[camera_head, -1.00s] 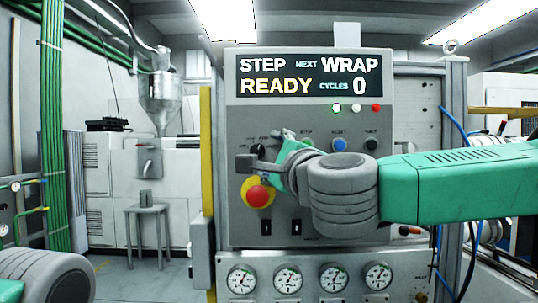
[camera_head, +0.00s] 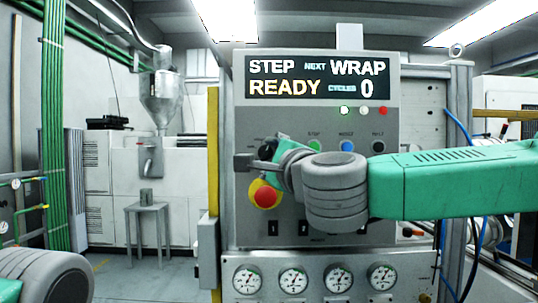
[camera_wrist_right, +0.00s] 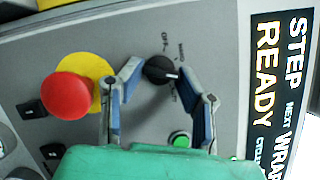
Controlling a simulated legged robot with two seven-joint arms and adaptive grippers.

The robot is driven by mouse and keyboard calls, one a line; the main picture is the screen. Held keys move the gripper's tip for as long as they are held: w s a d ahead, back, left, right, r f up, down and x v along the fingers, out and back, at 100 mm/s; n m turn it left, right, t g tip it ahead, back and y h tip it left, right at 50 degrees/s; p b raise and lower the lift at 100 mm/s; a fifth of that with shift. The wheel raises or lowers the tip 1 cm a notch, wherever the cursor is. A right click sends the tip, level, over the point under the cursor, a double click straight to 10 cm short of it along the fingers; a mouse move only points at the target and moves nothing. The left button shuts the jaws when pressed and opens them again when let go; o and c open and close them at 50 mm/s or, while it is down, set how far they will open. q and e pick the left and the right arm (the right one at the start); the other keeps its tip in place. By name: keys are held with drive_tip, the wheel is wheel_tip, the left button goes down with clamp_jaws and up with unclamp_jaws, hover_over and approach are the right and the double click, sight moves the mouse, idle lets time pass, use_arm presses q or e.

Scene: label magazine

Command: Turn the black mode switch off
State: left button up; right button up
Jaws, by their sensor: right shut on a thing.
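The black mode switch (camera_wrist_right: 159,70) is a round knob on the grey panel, with a white mark pointing to the right in the right wrist view. Small labels stand around it; one reads OFF, and the others are hard to read. My right gripper (camera_wrist_right: 163,74) has one finger on each side of the knob and is shut on it. In the head view the right gripper (camera_head: 270,157) covers most of the switch. My left gripper is out of view; only part of my left arm shows at the lower left.
A red emergency button (camera_wrist_right: 67,96) on a yellow disc sits close beside one finger. A green button (camera_wrist_right: 180,138) lies near the other finger. The display (camera_head: 316,78) reads STEP, NEXT WRAP, READY, 0. Several gauges (camera_head: 293,279) line the panel's bottom.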

drive_tip(key=n+g+p, duration=0.1)
drive_tip(key=n+p, duration=0.1)
drive_tip(key=p, duration=0.2)
drive_tip(key=n+p, duration=0.2)
drive_tip(key=p, duration=0.2)
drive_tip(key=r+n+g+p, duration=0.1)
drive_tip(key=n+p, duration=0.2)
drive_tip(key=p, duration=0.2)
drive_tip(key=shift+s+a+g+h, duration=0.1)
drive_tip(key=shift+a+g+h, duration=0.1)
drive_tip(key=shift+g+h, duration=0.15)
drive_tip(key=n+h+p, duration=0.1)
drive_tip(key=n+p, duration=0.1)
drive_tip(key=p, duration=0.2)
drive_tip(key=n+g+h+p, duration=0.1)
drive_tip(key=n+p, duration=0.1)
drive_tip(key=p, duration=0.2)
drive_tip(key=n+h+p, duration=0.1)
drive_tip(key=n+p, duration=0.1)
drive_tip(key=p, duration=0.2)
drive_tip(key=shift+s+a+f+g+p, duration=0.1)
drive_tip(key=shift+a+f+g+p, duration=0.05)
drive_tip(key=shift+f+g+p, duration=0.2)
drive_tip(key=shift+f+n+h+p, duration=0.2)
drive_tip(key=shift+n+h+p, duration=0.35)
drive_tip(key=shift+n+p, duration=0.75)
drive_tip(key=o, duration=1.1)
drive_tip(key=shift+w+a+r, duration=0.1)
drive_tip(key=shift+w, duration=0.15)
